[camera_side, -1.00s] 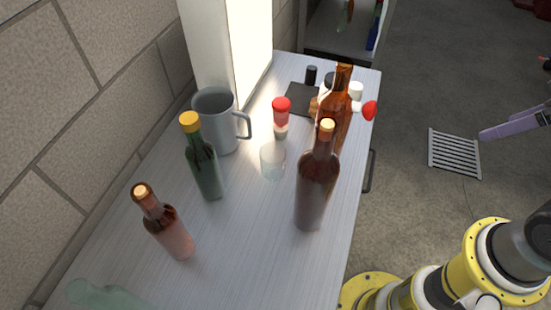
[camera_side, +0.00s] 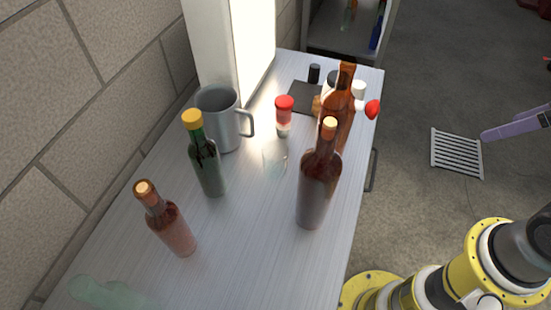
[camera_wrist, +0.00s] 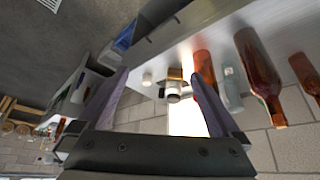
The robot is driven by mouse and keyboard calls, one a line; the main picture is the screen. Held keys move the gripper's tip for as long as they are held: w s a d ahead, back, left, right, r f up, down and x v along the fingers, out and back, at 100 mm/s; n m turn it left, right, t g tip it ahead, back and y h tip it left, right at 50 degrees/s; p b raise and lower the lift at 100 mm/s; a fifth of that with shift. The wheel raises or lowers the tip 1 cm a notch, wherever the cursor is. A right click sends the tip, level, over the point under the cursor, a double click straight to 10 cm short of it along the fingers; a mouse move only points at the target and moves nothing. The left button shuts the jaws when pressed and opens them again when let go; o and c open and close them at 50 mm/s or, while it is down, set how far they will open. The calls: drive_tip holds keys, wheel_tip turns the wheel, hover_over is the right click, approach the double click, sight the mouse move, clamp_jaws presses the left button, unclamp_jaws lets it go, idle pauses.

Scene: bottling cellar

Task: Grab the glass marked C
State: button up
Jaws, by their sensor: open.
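A pale see-through shape (camera_wrist: 230,92) between bottles in the wrist view may be a glass or a bottle; I cannot tell. My gripper (camera_wrist: 160,75) shows two purple fingers, wide apart with nothing between them. In the side view one purple finger (camera_side: 516,126) shows at the right edge, off the bench and well away from the glass.
A tall brown bottle (camera_side: 318,190) stands right of the glass, an amber bottle (camera_side: 340,108) behind it. A green bottle (camera_side: 207,165), grey mug (camera_side: 220,118) and smaller brown bottle (camera_side: 170,226) stand left. The bench front (camera_side: 255,270) is mostly clear. A floor grate (camera_side: 457,153) lies right.

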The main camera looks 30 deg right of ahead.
drive_tip(key=w+a+n+g, duration=0.1)
drive_tip(key=w+a+n, duration=0.2)
drive_tip(key=w+a, duration=0.2)
drive_tip(key=w+a+n+g, duration=0.1)
drive_tip(key=w+a+n, duration=0.3)
drive_tip(key=w, duration=0.4)
drive_tip(key=w+a+r+n+g, duration=0.1)
drive_tip(key=w+a+n, duration=0.3)
drive_tip(key=w, duration=0.3)
drive_tip(key=shift+w+a+g+y, duration=0.15)
drive_tip(key=shift+a+g+y, duration=0.25)
drive_tip(key=shift+a, duration=0.45)
drive_tip(key=w+a+f+n+g, duration=0.1)
drive_tip(key=w+a+f+n, duration=0.25)
drive_tip(key=a, duration=0.25)
drive_tip(key=n+g, duration=0.1)
drive_tip(key=n, duration=0.3)
hover_over(277, 159)
drive_tip(key=s, duration=0.2)
wheel_tip(277, 159, down, 7)
drive_tip(key=shift+h, duration=0.4)
drive_tip(key=f, duration=0.2)
drive_tip(key=a+f, duration=0.1)
drive_tip(key=f, duration=0.5)
drive_tip(key=shift+a+f, duration=0.2)
drive_tip(key=shift+f, duration=0.05)
drive_tip(key=shift+d+f, duration=0.2)
drive_tip(key=shift+f, duration=2.8)
